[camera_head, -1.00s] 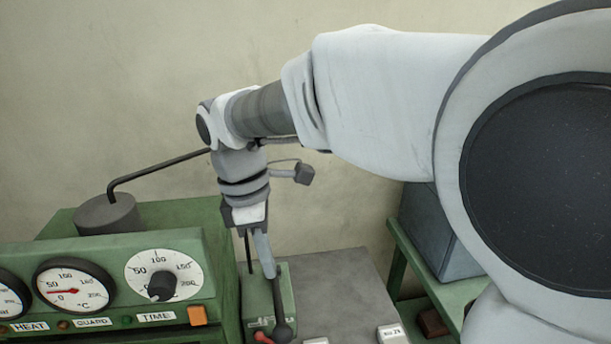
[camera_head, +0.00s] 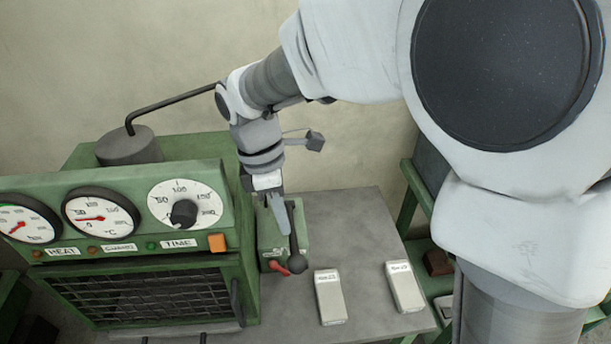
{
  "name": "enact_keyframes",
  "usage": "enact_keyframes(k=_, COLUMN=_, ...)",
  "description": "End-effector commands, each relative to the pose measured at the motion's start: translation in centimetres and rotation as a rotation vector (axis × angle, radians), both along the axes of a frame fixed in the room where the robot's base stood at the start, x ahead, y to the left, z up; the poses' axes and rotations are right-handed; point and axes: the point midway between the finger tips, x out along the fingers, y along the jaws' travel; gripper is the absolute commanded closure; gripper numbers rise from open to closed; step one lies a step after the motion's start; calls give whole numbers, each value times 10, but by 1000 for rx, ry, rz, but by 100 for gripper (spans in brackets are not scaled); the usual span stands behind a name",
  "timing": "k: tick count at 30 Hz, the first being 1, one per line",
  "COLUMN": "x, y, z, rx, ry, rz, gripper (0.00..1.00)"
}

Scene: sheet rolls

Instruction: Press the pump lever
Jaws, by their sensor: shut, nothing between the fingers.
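The pump is a small green box (camera_head: 273,234) on the grey bench, right of the green press. Its lever is a dark rod with a round black knob (camera_head: 297,263) at its lower front end. A red handle (camera_head: 279,268) sits low on the box, left of the knob. My gripper (camera_head: 282,228) points down over the box, its fingers together and empty. The fingertips are beside the lever rod, above and left of the knob. I cannot tell whether they touch it.
The green press (camera_head: 150,262) has several dials and an orange switch (camera_head: 217,242). A grey block (camera_head: 330,297) and a second block (camera_head: 404,287) lie on the bench (camera_head: 365,240) at right. A green shelf stand (camera_head: 415,190) is further right.

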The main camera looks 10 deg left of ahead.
Motion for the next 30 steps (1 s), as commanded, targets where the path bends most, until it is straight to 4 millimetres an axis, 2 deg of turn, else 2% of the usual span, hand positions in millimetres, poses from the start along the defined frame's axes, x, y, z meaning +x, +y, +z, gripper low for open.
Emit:
enact_keyframes(k=1, x=-2, y=-3, z=-12, rx=-4, ry=4, rz=0, gripper=100)
enact_keyframes(k=6, x=-4, y=-9, z=-43, rx=-3, ry=3, rz=0, gripper=100)
enact_keyframes(k=12, x=-5, y=-13, z=-67, rx=0, ry=1, rz=0, gripper=100)
enact_keyframes(k=30, x=-7, y=-15, z=-82, rx=3, ry=-15, rz=-1, gripper=100)
